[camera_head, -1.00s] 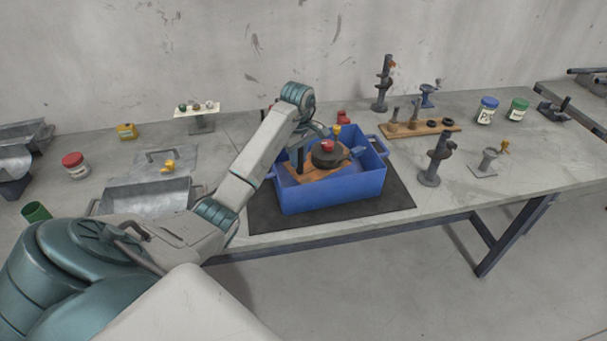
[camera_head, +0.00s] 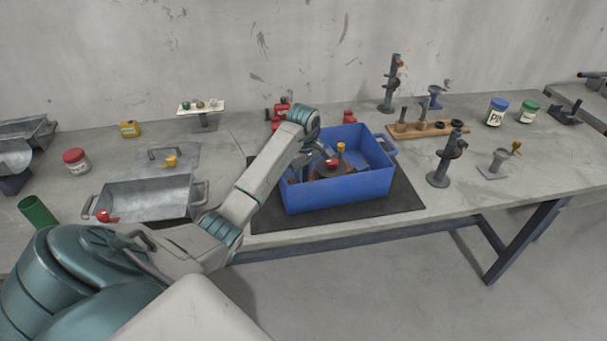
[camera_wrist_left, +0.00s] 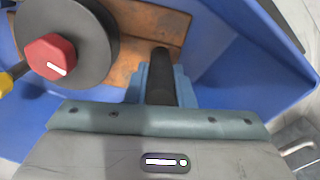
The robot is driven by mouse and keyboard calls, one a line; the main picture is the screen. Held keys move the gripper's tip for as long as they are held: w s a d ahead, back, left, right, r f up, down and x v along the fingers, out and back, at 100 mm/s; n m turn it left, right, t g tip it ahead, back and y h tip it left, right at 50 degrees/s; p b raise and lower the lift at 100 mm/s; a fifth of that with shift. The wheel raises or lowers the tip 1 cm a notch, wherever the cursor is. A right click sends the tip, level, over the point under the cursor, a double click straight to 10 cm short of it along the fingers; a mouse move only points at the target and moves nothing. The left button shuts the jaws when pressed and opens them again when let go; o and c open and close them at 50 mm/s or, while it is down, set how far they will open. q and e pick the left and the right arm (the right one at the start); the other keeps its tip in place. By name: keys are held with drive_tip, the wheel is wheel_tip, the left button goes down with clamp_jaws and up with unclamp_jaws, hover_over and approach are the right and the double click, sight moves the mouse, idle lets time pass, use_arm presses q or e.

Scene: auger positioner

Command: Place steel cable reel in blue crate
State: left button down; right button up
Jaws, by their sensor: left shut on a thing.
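The steel cable reel, a dark round disc with a red hexagonal cap on a rusty-brown base (camera_head: 333,171), is inside the blue crate (camera_head: 345,192), low between its walls. In the left wrist view the reel's disc (camera_wrist_left: 92,62) and brown base show at upper left. My left gripper (camera_head: 303,168) reaches over the crate's left side. In the left wrist view its jaws (camera_wrist_left: 160,82) are shut on a dark upright post at the edge of the base. The reel's underside is hidden, so I cannot tell whether it touches the crate floor. My right gripper is not in view.
The crate stands on a black mat (camera_head: 405,200) near the table's front edge. A metal tray (camera_head: 148,200) lies to the left. A wooden rack (camera_head: 435,129), a dark stand (camera_head: 445,160) and jars are to the right. Red items stand behind the crate.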

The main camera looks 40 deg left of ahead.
use_arm(q)
drive_tip(key=shift+f, duration=0.15)
drive_tip(key=c, duration=1.4)
unclamp_jaws()
drive_tip(key=shift+o, duration=0.7)
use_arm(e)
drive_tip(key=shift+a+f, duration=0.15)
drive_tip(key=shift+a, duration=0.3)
use_arm(q)
drive_tip(key=shift+r, duration=0.2)
wheel_tip(320, 180, up, 2)
drive_tip(key=shift+r+b, duration=0.25)
drive_tip(key=shift+b, duration=0.35)
wheel_tip(320, 180, up, 10)
drive_tip(key=p, duration=1)
drive_tip(key=shift+f, duration=0.2)
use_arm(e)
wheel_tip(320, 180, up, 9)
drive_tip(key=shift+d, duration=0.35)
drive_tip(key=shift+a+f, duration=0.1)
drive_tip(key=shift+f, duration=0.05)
